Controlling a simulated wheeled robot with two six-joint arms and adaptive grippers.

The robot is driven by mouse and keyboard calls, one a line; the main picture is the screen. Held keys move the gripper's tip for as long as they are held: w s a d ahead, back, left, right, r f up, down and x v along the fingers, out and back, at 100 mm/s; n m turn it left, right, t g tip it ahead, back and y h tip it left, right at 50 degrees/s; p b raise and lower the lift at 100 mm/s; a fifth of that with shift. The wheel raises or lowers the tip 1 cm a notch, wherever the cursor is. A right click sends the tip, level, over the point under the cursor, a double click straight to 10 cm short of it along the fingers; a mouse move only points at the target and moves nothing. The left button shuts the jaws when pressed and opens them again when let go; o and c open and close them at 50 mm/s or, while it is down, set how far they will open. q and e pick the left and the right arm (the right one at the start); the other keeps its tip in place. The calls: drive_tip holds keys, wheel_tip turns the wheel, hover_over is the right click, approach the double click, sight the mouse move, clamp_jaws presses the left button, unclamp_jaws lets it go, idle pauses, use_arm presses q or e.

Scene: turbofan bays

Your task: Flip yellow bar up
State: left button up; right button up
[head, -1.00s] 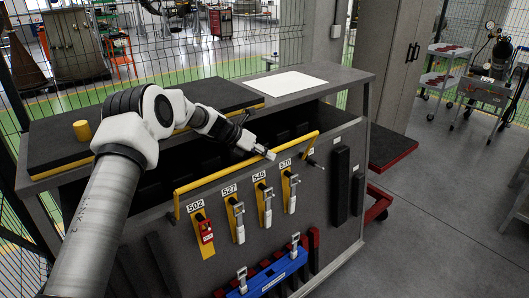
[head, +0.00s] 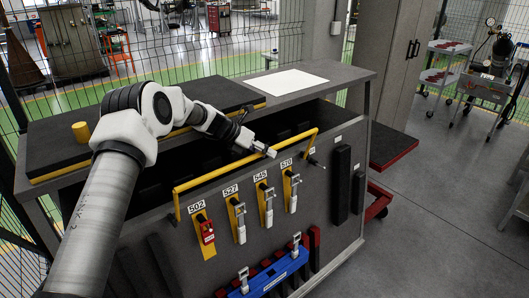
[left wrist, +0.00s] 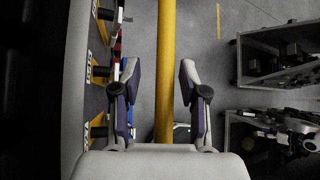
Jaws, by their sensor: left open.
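The yellow bar (head: 229,166) runs along the upper front edge of the grey cabinet, above the row of numbered latches. My left gripper (head: 268,152) is at the bar, toward its right half. In the left wrist view the yellow bar (left wrist: 165,70) passes between the two open fingers of my left gripper (left wrist: 161,90), with a gap on each side. The fingers are beside the bar and do not close on it. My right gripper is not in view.
Several yellow latches stand on the cabinet front under number labels; the 502 latch (head: 205,233) carries a red tag. A blue holder (head: 270,277) sits below them. A white sheet (head: 287,82) lies on the cabinet top. An open cavity lies behind the bar.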

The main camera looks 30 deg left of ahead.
use_arm(q)
drive_tip(key=v, duration=1.2)
